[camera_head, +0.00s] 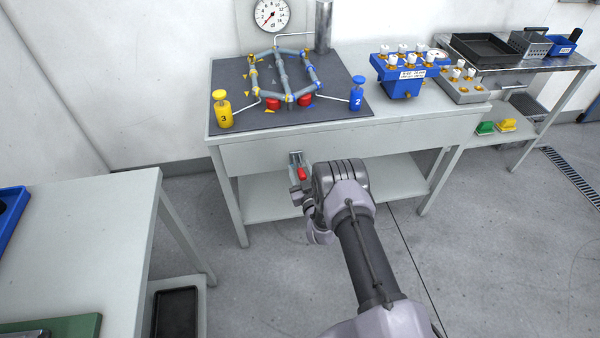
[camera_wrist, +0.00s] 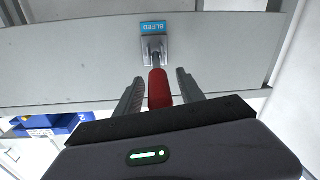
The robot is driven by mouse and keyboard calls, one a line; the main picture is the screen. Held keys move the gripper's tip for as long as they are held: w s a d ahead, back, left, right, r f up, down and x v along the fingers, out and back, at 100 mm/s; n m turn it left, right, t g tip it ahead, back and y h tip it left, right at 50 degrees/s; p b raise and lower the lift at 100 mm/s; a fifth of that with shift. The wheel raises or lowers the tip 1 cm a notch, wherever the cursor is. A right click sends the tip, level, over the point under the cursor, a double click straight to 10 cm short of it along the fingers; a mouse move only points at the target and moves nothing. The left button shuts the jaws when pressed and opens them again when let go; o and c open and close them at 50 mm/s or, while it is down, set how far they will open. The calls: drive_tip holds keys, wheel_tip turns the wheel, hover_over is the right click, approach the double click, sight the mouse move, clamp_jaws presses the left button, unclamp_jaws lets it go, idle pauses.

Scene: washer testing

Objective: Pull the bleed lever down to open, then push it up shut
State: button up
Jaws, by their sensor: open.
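The bleed lever has a red grip (camera_wrist: 159,88) on a metal bracket (camera_wrist: 153,48), fixed to the front face of the workbench under a blue label reading BLEED (camera_wrist: 153,27). In the head view the red grip (camera_head: 302,174) shows just left of my wrist. My gripper (camera_wrist: 158,88) is open, with one finger on each side of the red grip. A gap shows between the grip and each finger, so I see no clear contact.
On the workbench (camera_head: 240,152) are a pipe loop (camera_head: 283,75), a yellow bottle marked 3 (camera_head: 222,110), a blue one marked 2 (camera_head: 357,94) and a blue valve block (camera_head: 398,78). A gauge (camera_head: 271,14) is behind. A lower shelf (camera_head: 262,207) lies under the lever. Another table (camera_head: 110,225) stands left.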

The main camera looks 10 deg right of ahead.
clamp_jaws()
idle(1.4)
